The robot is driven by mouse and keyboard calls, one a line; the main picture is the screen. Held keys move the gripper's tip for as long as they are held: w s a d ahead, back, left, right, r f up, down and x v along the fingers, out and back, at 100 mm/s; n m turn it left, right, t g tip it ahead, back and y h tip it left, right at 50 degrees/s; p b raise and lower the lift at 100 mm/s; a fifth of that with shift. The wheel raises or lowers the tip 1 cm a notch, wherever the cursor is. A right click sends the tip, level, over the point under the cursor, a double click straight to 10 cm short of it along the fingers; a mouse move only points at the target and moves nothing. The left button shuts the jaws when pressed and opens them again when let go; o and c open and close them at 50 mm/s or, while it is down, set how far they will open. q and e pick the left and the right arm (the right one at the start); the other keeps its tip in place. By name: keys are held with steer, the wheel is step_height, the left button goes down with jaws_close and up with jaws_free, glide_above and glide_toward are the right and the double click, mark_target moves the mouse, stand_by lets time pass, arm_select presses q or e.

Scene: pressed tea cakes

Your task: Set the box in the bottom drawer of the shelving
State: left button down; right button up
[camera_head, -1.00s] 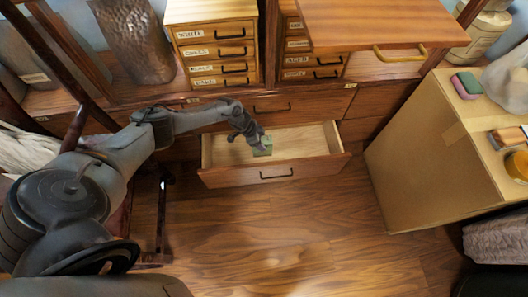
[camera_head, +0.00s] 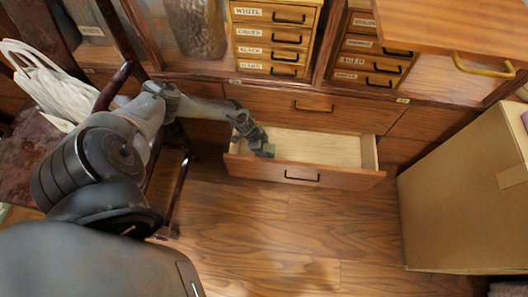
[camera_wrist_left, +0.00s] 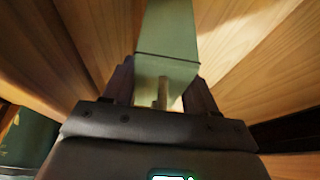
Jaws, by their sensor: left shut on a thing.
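The small green box (camera_head: 267,151) is held by my left gripper (camera_head: 262,143), which is shut on it, at the left part of the open bottom drawer (camera_head: 318,151). In the left wrist view the pale green box (camera_wrist_left: 167,35) stands out between the two dark fingers (camera_wrist_left: 162,90), with wooden surfaces on both sides. I cannot tell whether the box touches the drawer floor. The rest of the drawer looks empty. My right gripper is not in view.
The shelving has a closed drawer (camera_head: 300,104) above the open one and small labelled drawers (camera_head: 275,40) higher up. A large cardboard box (camera_head: 455,190) stands at the right. A dark wooden chair (camera_head: 178,190) is at the left. The floor in front is clear.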

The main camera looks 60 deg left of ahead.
arm_select(q)
steer(key=shift+f+b, duration=1.8)
steer(key=shift+f, duration=0.2)
steer(key=shift+c, duration=1.6)
jaws_free()
steer(key=shift+f, duration=0.1)
steer(key=shift+r+p, duration=0.45)
steer(key=shift+r, duration=0.05)
steer(key=p+v, duration=1.1)
steer(key=shift+s+p, duration=0.15)
steer(key=shift+p, duration=0.2)
steer(key=shift+a+r, duration=0.15)
